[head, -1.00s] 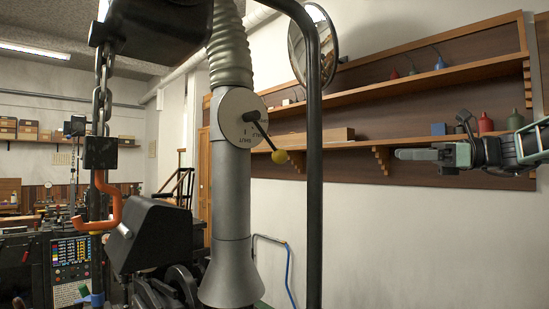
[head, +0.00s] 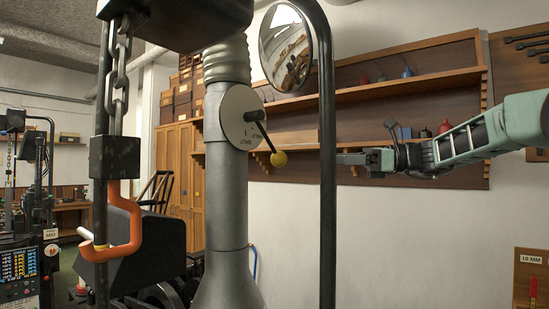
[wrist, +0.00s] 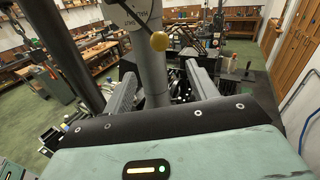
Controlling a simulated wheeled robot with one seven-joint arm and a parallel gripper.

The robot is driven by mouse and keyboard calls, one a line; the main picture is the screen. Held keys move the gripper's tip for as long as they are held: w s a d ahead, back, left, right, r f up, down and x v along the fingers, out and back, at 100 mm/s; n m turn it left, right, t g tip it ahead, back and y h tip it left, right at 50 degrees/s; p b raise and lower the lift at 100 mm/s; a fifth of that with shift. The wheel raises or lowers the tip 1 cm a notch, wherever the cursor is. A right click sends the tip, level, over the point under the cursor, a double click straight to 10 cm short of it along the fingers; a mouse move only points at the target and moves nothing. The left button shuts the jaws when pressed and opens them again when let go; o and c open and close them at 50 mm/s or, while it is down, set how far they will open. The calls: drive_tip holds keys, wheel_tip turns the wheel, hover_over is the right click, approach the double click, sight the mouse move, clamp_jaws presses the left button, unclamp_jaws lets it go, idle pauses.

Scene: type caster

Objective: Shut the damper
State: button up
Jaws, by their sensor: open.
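The damper is a round pale dial plate (head: 235,117) on a grey vertical duct (head: 226,205). The knob (wrist: 160,41) shows above and between the fingers, with the duct behind.
A dark upright pole (head: 327,200) carries a round mirror (head: 285,47). A chain with an orange hook (head: 125,235) hangs left of the duct. Wooden shelves (head: 400,90) line the wall behind my arm. Machinery stands below the duct.

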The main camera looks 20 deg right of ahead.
sight(279, 159)
drive_tip(key=p+x, duration=0.5)
drive_tip(key=x, duration=0.9)
drive_tip(key=shift+a+r, duration=0.1)
drive_tip(key=shift+a, duration=0.05)
drive_tip(key=shift+w+a, duration=0.3)
drive_tip(key=shift+a, duration=0.1)
